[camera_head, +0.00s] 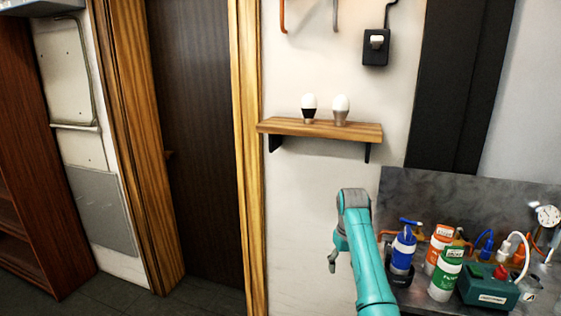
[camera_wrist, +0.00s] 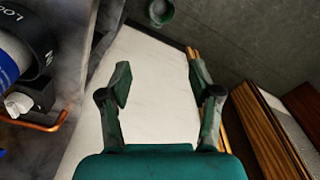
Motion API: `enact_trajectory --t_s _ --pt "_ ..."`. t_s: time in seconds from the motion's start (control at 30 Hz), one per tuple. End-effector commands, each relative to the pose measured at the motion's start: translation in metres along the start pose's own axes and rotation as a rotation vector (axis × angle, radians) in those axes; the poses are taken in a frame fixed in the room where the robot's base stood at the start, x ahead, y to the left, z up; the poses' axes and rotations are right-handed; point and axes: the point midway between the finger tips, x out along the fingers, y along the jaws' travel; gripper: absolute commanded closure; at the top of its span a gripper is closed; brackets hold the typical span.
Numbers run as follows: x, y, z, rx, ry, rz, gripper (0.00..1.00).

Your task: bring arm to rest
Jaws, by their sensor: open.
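My teal arm reaches up at the lower middle of the head view, bent at its grey joint. My gripper (camera_head: 333,262) hangs down at the left of that joint, in front of the white wall below the wooden shelf. In the wrist view my gripper (camera_wrist: 160,85) is open, its two fingers wide apart. Nothing is between the fingers but the white wall surface behind them. The gripper touches nothing that I can see.
A wooden shelf (camera_head: 330,129) holds two bulbs above my arm. On the right, a metal counter carries a blue bottle (camera_head: 403,248), a green and white bottle (camera_head: 446,274), an orange bottle (camera_head: 438,245) and a green device (camera_head: 490,289). A dark door (camera_head: 200,140) stands left.

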Motion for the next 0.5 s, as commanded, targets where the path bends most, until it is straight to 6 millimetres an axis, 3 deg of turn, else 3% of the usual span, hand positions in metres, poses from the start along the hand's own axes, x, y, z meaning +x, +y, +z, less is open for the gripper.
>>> enact_trajectory --t_s 0.27,0.5 --pt "0.074 -0.005 0.019 0.011 0.065 0.013 0.37" --pt "0.163 -0.013 0.058 0.029 0.17 0.033 0.37"
